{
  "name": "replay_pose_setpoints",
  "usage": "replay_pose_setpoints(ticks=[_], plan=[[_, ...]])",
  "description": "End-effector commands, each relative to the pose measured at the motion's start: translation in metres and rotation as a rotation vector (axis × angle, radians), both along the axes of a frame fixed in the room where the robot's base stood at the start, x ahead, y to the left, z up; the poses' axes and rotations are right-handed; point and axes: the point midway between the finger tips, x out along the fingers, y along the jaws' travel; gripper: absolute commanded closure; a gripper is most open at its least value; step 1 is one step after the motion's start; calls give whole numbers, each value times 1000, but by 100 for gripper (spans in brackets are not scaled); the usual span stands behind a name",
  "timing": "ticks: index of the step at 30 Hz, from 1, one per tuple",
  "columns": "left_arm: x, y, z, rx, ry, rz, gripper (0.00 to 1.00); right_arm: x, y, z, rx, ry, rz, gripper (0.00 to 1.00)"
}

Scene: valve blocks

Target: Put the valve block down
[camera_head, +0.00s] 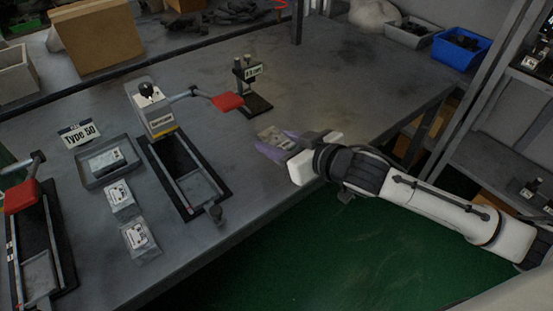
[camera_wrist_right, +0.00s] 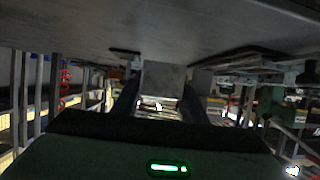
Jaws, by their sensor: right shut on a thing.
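My right gripper (camera_head: 277,145) comes in from the right and is shut on a grey valve block (camera_head: 270,133) over the front right part of the table. The block also shows between the two dark fingers of the right gripper (camera_wrist_right: 160,100) in the right wrist view, as a pale grey block (camera_wrist_right: 164,76) below the tabletop edge in the picture. I cannot tell whether the block touches the table. Two more bagged blocks (camera_head: 119,198) (camera_head: 138,236) lie at the left. My left gripper is not in view.
The grey table (camera_head: 330,85) is clear behind and right of the gripper. A toggle-clamp fixture (camera_head: 180,165), a small black stand (camera_head: 250,85) and a grey tray (camera_head: 90,180) are to the left. A blue bin (camera_head: 460,48) stands at the back right.

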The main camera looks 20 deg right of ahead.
Motion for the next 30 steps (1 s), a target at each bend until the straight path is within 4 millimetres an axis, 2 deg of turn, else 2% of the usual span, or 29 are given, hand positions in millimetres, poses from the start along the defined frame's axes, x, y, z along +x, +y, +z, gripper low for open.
replay_pose_setpoints(ticks=[6, 11, 25, 26, 28, 30], plan=[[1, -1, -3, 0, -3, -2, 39, 0, 1, -28, 1, -2, 1, 96], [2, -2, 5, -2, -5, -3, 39, 0, 1, -44, 2, -2, 1, 96], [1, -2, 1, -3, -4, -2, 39, 0, 1, -52, 1, -5, 1, 96], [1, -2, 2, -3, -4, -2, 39, 0, 0, -53, -1, 0, 0, 56], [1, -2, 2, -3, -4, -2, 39, 0, 0, -53, -1, 0, 0, 44], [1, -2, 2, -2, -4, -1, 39, 0, 0, -53, -1, 0, 0, 42]])
